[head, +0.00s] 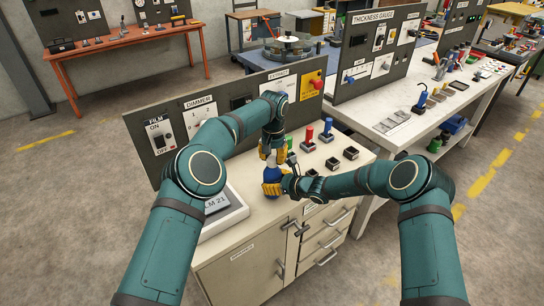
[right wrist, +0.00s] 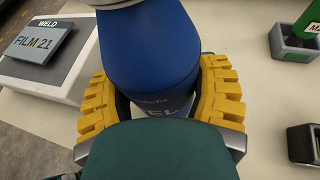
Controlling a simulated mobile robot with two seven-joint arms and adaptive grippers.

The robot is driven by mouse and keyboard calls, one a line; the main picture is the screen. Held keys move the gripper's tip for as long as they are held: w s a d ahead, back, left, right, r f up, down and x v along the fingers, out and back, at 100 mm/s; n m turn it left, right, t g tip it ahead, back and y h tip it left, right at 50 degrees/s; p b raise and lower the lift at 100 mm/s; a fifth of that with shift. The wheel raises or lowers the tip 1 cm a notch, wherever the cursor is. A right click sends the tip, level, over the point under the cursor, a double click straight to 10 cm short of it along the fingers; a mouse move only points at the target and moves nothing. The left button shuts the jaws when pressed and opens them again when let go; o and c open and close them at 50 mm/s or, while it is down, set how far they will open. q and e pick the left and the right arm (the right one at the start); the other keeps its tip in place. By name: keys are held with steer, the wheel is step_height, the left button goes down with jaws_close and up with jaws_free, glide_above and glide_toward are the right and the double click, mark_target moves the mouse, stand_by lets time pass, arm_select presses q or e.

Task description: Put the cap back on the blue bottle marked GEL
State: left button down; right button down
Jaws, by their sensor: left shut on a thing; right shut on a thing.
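The blue bottle (head: 272,174) stands upright near the front edge of the cabinet top. It fills the middle of the right wrist view (right wrist: 150,50), where the letters "EL" show above my gripper's body. My right gripper (head: 271,188) is shut around the bottle, with a yellow pad on each side. My left gripper (head: 272,152) is right above the bottle, pointing down and shut on a small pale thing (head: 271,160), which looks like the cap. Whether the cap touches the bottle's neck is hidden by the fingers.
A grey box marked FILM 21 (head: 222,207) lies left of the bottle. To the right are a red-handled tool (head: 309,137), a blue one (head: 327,131) and dark square holders (head: 332,164). A switch panel (head: 170,140) stands along the back edge.

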arm_select(q)
steer(key=m, duration=0.3)
steer(key=shift+f+m, duration=0.1)
steer(key=shift+m, duration=0.2)
arm_select(e)
steer(key=shift+w+d+r, duration=0.1)
steer(key=shift+d, duration=0.05)
arm_select(q)
steer(key=m, duration=0.4)
steer(key=shift+s, duration=0.1)
steer(key=c, duration=0.7)
jaws_free()
steer(key=shift+o, duration=0.2)
steer(key=shift+d, duration=0.1)
steer(key=shift+r, duration=0.6)
step_height(320, 180, up, 11)
steer(key=shift+s, duration=0.2)
